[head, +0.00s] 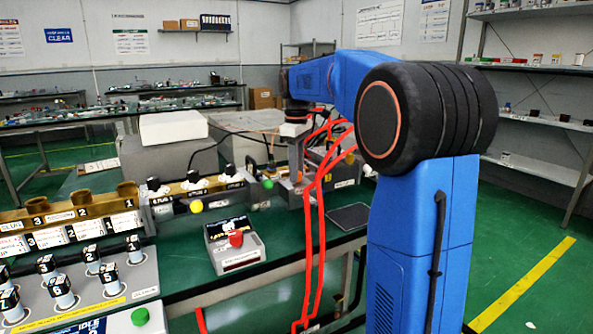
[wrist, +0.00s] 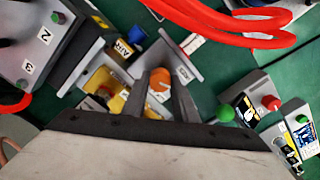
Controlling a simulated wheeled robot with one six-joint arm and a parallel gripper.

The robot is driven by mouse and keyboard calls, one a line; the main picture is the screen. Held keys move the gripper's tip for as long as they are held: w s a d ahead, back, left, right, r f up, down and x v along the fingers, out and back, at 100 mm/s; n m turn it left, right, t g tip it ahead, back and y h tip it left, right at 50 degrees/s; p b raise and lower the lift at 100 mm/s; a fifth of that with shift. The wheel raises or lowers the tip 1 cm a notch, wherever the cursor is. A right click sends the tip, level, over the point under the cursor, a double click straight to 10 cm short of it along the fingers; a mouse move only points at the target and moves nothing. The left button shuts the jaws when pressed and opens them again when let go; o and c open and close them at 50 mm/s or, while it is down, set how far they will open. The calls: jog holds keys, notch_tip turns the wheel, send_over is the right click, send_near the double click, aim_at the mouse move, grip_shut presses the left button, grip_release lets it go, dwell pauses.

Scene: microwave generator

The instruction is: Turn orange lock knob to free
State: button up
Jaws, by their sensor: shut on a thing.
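The orange lock knob (wrist: 159,84) shows in the middle of the wrist view, with a pale mark on its face. My gripper (wrist: 161,88) is shut on the knob, with one dark finger on each side of it. Grey plates and a yellow part surround the knob, partly hidden by the gripper body. In the head view my gripper (head: 297,165) points down at the far right end of the row of devices.
A box with a red button (head: 236,239) stands on the green bench left of my gripper. A yellow ball knob (head: 196,206) and a green one (head: 267,184) stick out nearby. Red cables (wrist: 230,20) loop close to my wrist. A dark pad (head: 349,216) lies to the right.

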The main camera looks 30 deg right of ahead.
jog(key=shift+n, duration=0.7)
jog(key=o, duration=1)
jog(key=shift+o, duration=0.2)
notch_tip(320, 180, up, 17)
jog(key=shift+r, duration=0.2)
